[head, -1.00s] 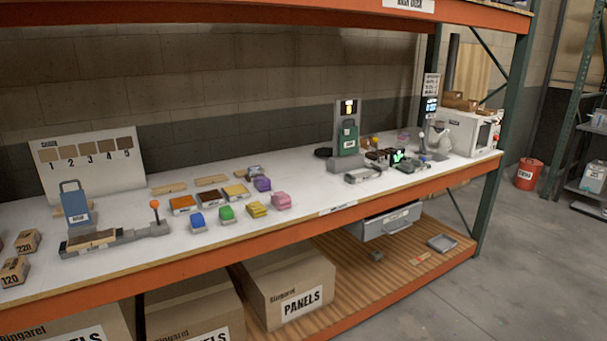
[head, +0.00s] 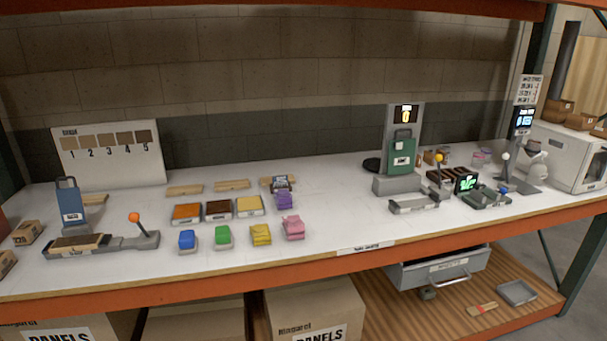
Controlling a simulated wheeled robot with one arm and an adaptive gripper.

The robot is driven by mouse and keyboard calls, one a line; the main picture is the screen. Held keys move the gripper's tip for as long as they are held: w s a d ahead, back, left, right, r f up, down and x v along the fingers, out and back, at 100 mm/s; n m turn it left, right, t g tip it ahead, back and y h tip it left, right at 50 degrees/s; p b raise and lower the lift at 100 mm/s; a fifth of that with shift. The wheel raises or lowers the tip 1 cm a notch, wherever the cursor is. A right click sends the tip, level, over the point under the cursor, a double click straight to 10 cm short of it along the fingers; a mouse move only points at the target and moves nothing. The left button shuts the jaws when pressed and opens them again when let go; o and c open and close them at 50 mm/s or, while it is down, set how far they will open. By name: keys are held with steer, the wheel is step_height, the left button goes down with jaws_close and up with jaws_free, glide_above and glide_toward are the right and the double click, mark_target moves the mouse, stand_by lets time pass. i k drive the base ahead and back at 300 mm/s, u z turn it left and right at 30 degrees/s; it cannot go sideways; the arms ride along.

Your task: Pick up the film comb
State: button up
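I cannot make out a film comb for certain in the head view. A small flat piece with a red part and a pale part (head: 482,309) lies on the slatted lower shelf at the right, but it is too small to name. Small tools and parts crowd the right half of the white bench top (head: 330,205), where a comb could not be told apart. My gripper is not in view.
Colored blocks and trays, including a pink block (head: 293,228), fill the bench's middle. A grey lever fixture (head: 125,243) stands left, a green-plated stand (head: 403,152) right. A grey drawer (head: 438,270) hangs below. Cartons (head: 315,311) fill the lower left. Bare bench lies between blocks and stand.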

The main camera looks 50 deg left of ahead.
mark_target(281, 181)
steer(key=u, duration=0.3)
steer(key=i, duration=1.6)
steer(key=u, duration=1.5)
steer(key=i, duration=0.9)
steer(key=u, duration=1.25)
steer(key=i, duration=0.25)
steer(key=u, duration=0.1)
